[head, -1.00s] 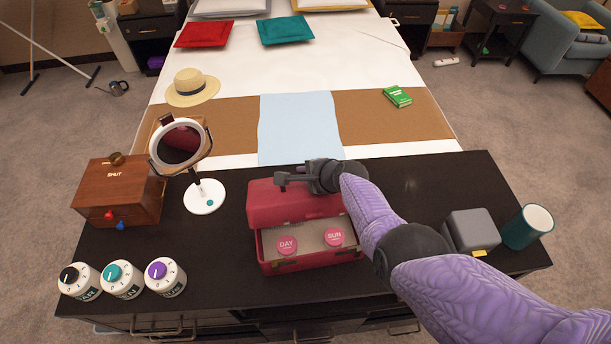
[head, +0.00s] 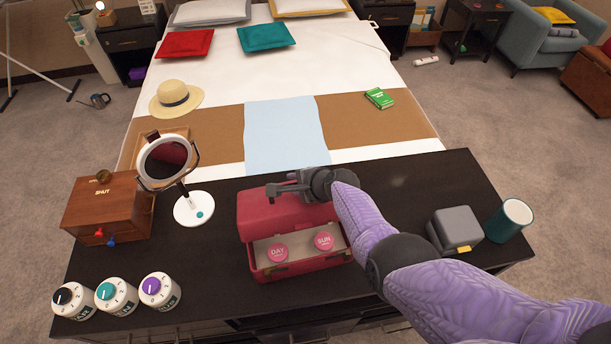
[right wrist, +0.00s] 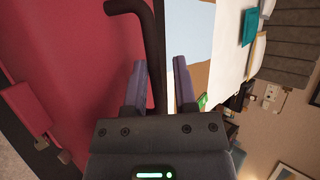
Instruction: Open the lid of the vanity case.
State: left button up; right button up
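The red vanity case (head: 300,268) stands on the dark dresser top. Its lid (head: 280,218) is raised at the back, so the inner tray shows with two pink round items, DAY (head: 278,253) and SUN (head: 324,241). My right gripper (head: 278,191) is at the top of the lid. In the right wrist view a dark bent handle (right wrist: 151,40) passes between the fingers of my right gripper (right wrist: 160,88), beside the red lid surface (right wrist: 70,60). A gap shows between the handle and one finger, so the gripper is open around it. My left gripper is out of view.
A round mirror (head: 194,209) and a wooden box (head: 105,208) stand left of the case. Several dial-topped jars (head: 115,296) line the front left. A grey box (head: 456,228) and teal cup (head: 508,220) stand at right. The bed (head: 350,75) lies behind the dresser.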

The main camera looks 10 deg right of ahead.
jog(key=p+v, duration=0.5)
jog(key=v, duration=0.2)
jog(key=shift+r, duration=0.25)
jog(key=shift+s+d+r+p, duration=0.2)
jog(key=shift+s+d+p, duration=0.1)
jog(key=shift+p, duration=0.15)
jog(key=shift+a+f, duration=0.1)
